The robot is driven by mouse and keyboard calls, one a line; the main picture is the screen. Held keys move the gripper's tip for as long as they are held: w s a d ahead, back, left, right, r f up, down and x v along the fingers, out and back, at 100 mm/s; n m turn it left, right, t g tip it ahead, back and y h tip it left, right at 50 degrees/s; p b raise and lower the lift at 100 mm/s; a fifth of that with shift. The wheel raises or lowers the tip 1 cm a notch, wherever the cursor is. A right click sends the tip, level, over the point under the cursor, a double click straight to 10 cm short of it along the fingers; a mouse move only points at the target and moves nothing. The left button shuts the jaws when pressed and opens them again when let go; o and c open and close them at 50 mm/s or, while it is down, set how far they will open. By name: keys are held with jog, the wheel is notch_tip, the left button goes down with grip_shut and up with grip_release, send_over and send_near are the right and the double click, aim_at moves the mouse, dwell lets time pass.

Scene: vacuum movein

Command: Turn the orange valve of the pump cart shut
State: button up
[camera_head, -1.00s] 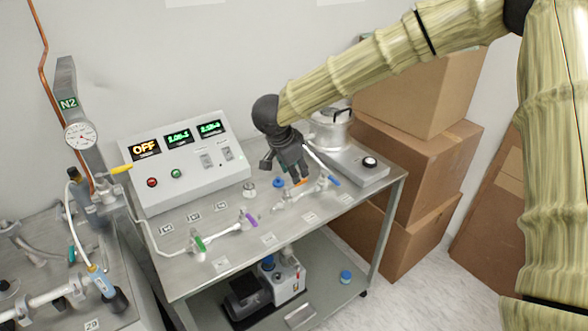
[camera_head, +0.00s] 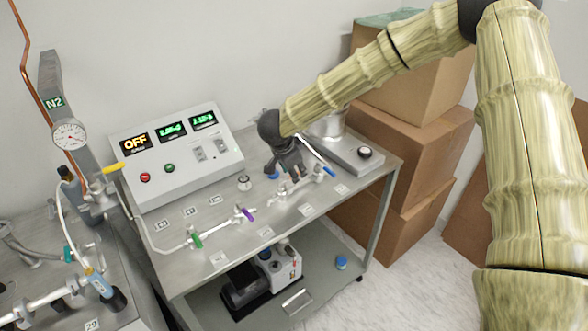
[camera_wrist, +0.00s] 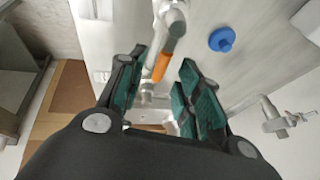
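The orange valve handle (camera_wrist: 161,68) shows in the wrist view between my gripper's two fingers. It is attached to a metal pipe fitting (camera_wrist: 172,22) on the pump cart (camera_head: 232,262). My gripper (camera_wrist: 163,80) is open, with its green-padded fingers on either side of the handle and a visible gap at the right finger. Whether the left finger touches the handle I cannot tell. In the head view my gripper (camera_head: 288,174) points down at the pipework on the cart top and mostly hides the orange handle.
A blue handle (camera_head: 329,171) lies just right of my gripper, and a blue cap (camera_wrist: 221,39) stands close by. Purple (camera_head: 248,214) and green (camera_head: 197,240) handles sit front left. A control box (camera_head: 178,157) reading OFF stands behind; cardboard boxes (camera_head: 408,145) are at the right.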

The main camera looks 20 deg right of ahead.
jog(key=shift+w+d+f, duration=0.15)
jog(key=shift+w+f, duration=0.1)
jog(key=shift+f, duration=0.35)
jog(key=shift+c, duration=0.2)
grip_shut()
